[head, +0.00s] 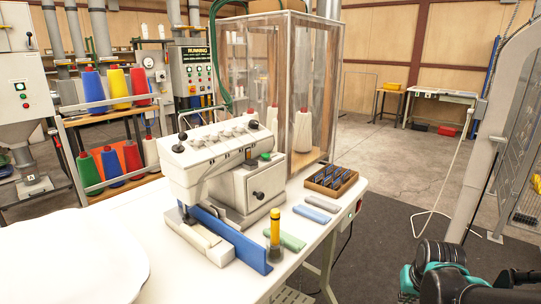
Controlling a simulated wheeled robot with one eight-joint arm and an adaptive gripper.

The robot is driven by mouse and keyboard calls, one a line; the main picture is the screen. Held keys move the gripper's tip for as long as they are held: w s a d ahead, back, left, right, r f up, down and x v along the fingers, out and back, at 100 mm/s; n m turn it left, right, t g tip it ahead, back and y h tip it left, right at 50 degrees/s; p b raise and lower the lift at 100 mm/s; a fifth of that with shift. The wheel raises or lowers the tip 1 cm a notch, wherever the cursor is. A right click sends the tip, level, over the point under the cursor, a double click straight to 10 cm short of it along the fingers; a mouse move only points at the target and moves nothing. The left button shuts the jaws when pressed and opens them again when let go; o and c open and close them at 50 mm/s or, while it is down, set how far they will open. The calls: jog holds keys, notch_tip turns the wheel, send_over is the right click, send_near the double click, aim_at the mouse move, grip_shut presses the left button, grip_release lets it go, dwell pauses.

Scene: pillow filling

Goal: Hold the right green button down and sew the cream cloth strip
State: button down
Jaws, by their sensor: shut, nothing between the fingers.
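A white sewing machine (220,160) stands on the white table (185,280). A small green button (265,156) shows on top of its right-hand housing; I cannot make out a second green button beside it. A cream flat piece (208,240) lies at the machine's foot, beside a blue upright guide (232,240); I cannot tell whether it is the cloth strip or the machine's bed. Dark and teal links of my arm show at the lower right, away from the machine. My gripper is not in view.
Green (290,241), grey (311,214) and blue (322,202) flat pieces lie right of the machine, near a yellow-and-black post (275,230) and wooden tray (350,181). A large white pillow-like form (70,255) fills the left. A clear enclosure (328,90) stands behind.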

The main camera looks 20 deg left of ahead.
jog(key=w+a+r+n+y, duration=0.2)
jog(key=w+a+r, duration=0.7)
jog(key=w, duration=0.1)
notch_tip(320, 180, up, 33)
jog(key=n+g+y, duration=0.2)
jog(key=n+y, duration=0.2)
jog(key=y, duration=0.3)
send_over(266, 156)
jog(key=shift+w+d, duration=0.1)
jog(key=shift+w, duration=0.3)
jog(key=shift+f, duration=0.1)
jog(key=shift+f, duration=4.35)
jog(key=shift+f, duration=0.15)
jog(key=shift+f, duration=0.3)
